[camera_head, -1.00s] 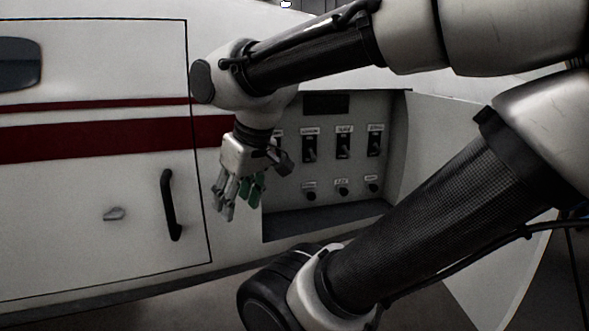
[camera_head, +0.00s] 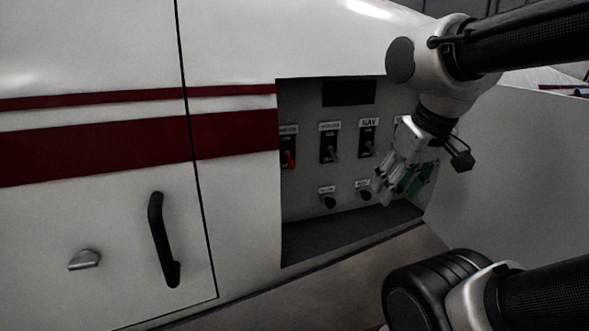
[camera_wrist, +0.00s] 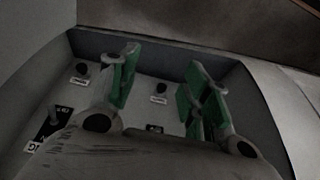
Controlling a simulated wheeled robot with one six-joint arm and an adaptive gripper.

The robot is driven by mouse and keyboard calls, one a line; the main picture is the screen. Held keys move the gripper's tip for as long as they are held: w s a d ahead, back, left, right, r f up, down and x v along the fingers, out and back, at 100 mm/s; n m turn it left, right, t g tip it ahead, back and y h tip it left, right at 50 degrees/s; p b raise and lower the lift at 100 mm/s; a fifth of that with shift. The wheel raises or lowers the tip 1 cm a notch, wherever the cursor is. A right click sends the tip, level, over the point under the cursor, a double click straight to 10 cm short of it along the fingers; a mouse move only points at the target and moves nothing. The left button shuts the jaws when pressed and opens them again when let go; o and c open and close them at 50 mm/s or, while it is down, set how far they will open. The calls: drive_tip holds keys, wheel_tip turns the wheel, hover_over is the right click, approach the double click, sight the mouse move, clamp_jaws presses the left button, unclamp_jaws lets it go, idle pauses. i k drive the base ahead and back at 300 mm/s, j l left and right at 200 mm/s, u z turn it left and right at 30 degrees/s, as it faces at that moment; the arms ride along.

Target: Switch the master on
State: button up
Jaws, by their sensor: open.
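The switch panel (camera_head: 305,185) sits in a recess of the white body in the head view. At its left edge is a switch with a red lever (camera_head: 290,158), pointing down; its label is too blurred to read surely. To its right are a dark-levered switch (camera_head: 329,148) and one labelled NAV (camera_head: 367,140). My gripper (camera_head: 400,190) is open and empty at the panel's right side, fingers downward, well right of the red lever. It hides part of the panel there. In the wrist view my green-padded fingers (camera_wrist: 160,88) are spread over the panel's lower part.
Two small dark knobs, one left (camera_head: 328,201) and one right (camera_head: 364,194), sit below the switches. The recess has a dark floor ledge (camera_head: 345,236). A door with a black handle (camera_head: 163,240) is at left. A pale panel (camera_head: 500,170) stands at right.

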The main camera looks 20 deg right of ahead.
sight(286, 153)
drive_tip(key=k, duration=0.95)
